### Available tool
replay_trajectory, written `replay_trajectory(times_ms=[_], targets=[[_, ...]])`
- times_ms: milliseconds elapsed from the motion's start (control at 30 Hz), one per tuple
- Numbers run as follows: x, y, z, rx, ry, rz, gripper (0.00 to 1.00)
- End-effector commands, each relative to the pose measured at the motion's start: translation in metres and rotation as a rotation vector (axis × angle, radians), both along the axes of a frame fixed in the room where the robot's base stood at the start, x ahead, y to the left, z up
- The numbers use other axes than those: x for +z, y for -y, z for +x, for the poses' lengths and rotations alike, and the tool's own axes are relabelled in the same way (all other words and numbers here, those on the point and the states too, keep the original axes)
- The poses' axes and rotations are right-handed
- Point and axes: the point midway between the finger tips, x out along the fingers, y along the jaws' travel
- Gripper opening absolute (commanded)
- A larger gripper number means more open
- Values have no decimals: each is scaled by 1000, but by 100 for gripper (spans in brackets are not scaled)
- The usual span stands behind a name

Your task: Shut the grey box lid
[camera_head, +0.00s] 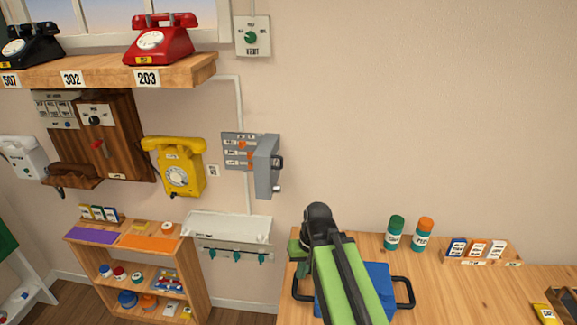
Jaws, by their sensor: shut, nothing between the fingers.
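The grey box (237,152) is fixed to the wall right of the yellow phone. Its grey lid (267,167) stands open, swung out from the wall at the box's right side. Inside the box are a labelled panel and orange switch-like parts. A small pale knob shows low on the lid's right side. My green and black arm reaches up from the bottom, right of and below the box, apart from the lid. My gripper's fingers do not show.
A wooden table (460,290) at right holds a blue tray (378,280) with black handles behind my arm, green and orange canisters (394,233), and a small card rack (478,250). A white wall shelf (228,228) with hooks is below the box. The wall right of the lid is bare.

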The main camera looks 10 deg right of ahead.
Motion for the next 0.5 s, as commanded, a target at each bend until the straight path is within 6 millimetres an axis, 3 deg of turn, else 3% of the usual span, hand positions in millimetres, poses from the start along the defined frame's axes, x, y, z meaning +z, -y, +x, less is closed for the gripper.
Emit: replay_trajectory(times_ms=[67, 167, 200, 300, 400, 500], targets=[[14, -4, 26, -80, 73, 188, 0], [57, -4, 72, -230, 218, 501, 0], [80, 3, 90, -297, 282, 623, 0], [142, 37, 129, -461, 433, 898, 0], [193, 79, 151, -594, 552, 1104, 0], [224, 111, 159, -677, 623, 1226, 0]])
